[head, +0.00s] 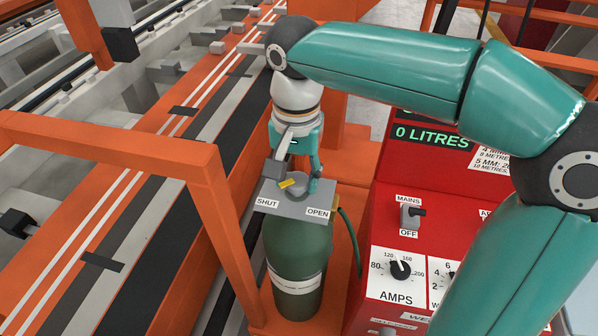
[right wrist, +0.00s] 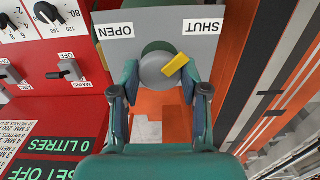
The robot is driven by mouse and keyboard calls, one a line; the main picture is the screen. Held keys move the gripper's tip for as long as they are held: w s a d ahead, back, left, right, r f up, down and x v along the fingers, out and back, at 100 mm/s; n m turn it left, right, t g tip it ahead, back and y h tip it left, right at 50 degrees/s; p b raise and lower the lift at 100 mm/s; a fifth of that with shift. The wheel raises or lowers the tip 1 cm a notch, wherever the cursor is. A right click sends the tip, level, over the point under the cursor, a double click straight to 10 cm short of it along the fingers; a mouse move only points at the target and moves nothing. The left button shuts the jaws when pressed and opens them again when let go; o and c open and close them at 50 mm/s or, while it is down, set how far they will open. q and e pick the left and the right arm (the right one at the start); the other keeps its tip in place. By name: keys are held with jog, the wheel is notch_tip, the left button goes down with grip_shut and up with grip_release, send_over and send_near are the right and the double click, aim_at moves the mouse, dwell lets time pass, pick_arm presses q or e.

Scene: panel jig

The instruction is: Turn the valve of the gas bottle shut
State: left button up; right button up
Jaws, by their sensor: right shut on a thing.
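The green gas bottle (head: 292,258) stands upright, with a grey plate (head: 281,201) on top marked SHUT at left and OPEN at right. The valve is a round grey knob (right wrist: 156,72) with a yellow pointer (right wrist: 177,65). In the right wrist view the pointer slants up and right, toward the SHUT label (right wrist: 204,26). My right gripper (head: 298,180) comes down from above and is shut on the knob, one finger on each side. The fingers hide part of the knob in the head view. My left gripper is not in view.
A red welding set (head: 384,240) stands just right of the bottle, with dials and a MAINS switch (head: 410,214). Its display (head: 433,137) reads 0 LITRES. An orange frame (head: 205,160) rises close at left. A green hose (head: 354,240) runs down beside the bottle.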

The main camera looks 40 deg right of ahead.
aim_at(297, 179)
jog(key=shift+w, duration=0.1)
jog(key=o, duration=1.1)
jog(key=shift+o, duration=0.2)
jog(key=shift+r, duration=0.1)
notch_tip(297, 179, up, 12)
jog(key=shift+f, duration=0.2)
